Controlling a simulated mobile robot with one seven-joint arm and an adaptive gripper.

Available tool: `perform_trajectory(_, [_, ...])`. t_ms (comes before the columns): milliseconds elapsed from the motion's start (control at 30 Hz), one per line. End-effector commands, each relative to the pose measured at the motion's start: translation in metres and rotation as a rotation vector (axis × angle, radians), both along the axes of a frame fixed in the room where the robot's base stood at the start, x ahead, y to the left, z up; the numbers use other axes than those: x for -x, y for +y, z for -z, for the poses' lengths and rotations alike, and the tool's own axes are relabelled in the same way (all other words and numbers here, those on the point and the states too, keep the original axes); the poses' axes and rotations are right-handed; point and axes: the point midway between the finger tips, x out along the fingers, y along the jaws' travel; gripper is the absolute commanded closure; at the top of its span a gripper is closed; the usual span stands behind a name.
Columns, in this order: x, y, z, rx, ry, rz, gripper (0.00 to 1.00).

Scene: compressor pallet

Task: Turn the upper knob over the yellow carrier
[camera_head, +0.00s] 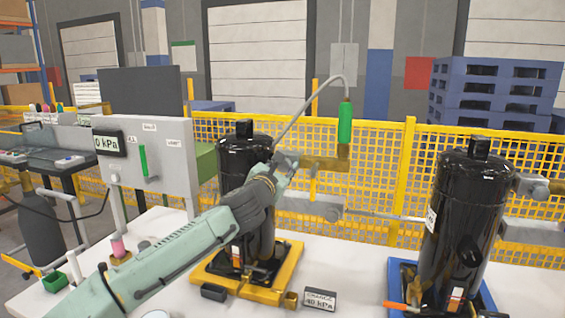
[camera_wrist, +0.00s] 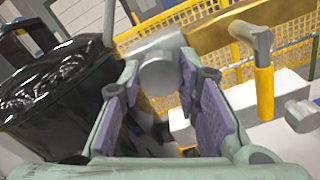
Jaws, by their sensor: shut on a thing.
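The yellow carrier (camera_head: 225,284) stands on the white table and bears a black compressor (camera_head: 235,165), which also shows in the wrist view (camera_wrist: 55,95). The upper knob (camera_wrist: 158,76) is a round grey knob between the purple-padded fingers of my gripper (camera_wrist: 160,88). My gripper is shut on it, beside the top of the compressor. In the head view my gripper (camera_head: 284,166) hides most of this knob. A lower grey knob (camera_head: 333,212) sits below and to the right, free of the gripper; it also shows in the wrist view (camera_wrist: 302,117).
A gauge box (camera_head: 150,150) reading 0 kPa stands left. A second compressor (camera_head: 462,225) on a blue carrier (camera_head: 398,285) stands right. A yellow fence (camera_head: 385,160) runs behind.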

Motion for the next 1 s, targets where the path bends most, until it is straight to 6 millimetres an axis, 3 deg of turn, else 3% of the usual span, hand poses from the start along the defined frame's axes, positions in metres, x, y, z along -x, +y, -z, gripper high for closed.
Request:
perform_trajectory(400, [0.0000,0.0000,-0.0005,-0.170,-0.055,0.001,0.98])
perform_trajectory(933, [-0.0001,-0.0001,0.0001,-0.191,-0.062,0.000,0.98])
perform_trajectory(967, [-0.0001,-0.0001,0.0000,-0.191,-0.063,0.002,0.69])
perform_trajectory(1000, [-0.0001,-0.0001,0.0000,-0.190,-0.063,0.001,0.66])
